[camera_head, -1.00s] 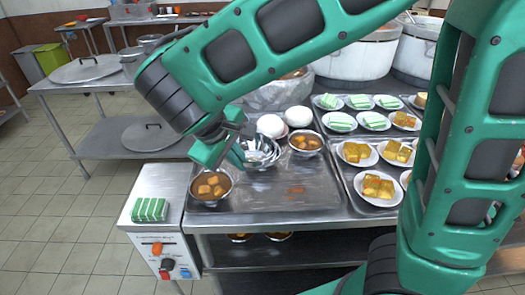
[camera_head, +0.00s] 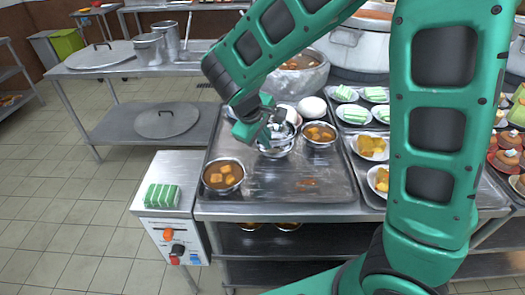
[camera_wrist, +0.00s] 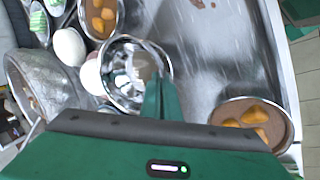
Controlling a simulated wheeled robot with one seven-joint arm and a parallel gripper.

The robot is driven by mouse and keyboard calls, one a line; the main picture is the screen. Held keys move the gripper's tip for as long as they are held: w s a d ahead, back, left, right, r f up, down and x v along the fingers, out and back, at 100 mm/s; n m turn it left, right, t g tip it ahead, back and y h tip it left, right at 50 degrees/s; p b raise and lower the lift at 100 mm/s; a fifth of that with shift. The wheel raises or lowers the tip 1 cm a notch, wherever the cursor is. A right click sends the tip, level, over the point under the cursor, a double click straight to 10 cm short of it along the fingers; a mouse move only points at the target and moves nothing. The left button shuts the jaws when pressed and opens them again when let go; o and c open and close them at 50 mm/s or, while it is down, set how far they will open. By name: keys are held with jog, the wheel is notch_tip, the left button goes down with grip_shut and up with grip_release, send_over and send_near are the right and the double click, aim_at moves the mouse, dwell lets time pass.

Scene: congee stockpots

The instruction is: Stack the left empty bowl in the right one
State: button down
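Two empty steel bowls overlap at the back left of the steel tray. The upper one, the left empty bowl (camera_head: 284,132), looks tilted and sits over the right empty bowl (camera_head: 276,152). My gripper (camera_head: 268,131) is at the upper bowl's left rim. In the wrist view, my fingers (camera_wrist: 162,92) are close together on the rim of the shiny bowl (camera_wrist: 127,72) and look shut on it. They hide part of the rim. I cannot tell whether the upper bowl rests fully inside the lower one.
Bowls of brown soup with orange chunks stand at the front left (camera_head: 223,175) and to the right (camera_head: 320,134). White round items (camera_head: 312,108) and a large pot (camera_head: 300,75) are behind. The tray's front middle (camera_head: 290,185) is clear. Plates of food fill the right.

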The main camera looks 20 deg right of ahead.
notch_tip(320, 180, down, 3)
jog(key=shift+s+f, duration=0.15)
jog(key=shift+f, duration=0.2)
jog(key=shift+s+f, duration=0.1)
jog(key=shift+s, duration=0.15)
jog(key=c, duration=2)
grip_release()
jog(key=shift+w+f, duration=0.1)
jog(key=shift+f, duration=0.05)
jog(key=shift+w+a+r, duration=0.2)
jog(key=shift+a+r, duration=0.1)
jog(key=shift+r, duration=0.15)
jog(key=v, duration=1.1)
jog(key=shift+s+d+r, duration=0.1)
jog(key=shift+r, duration=0.05)
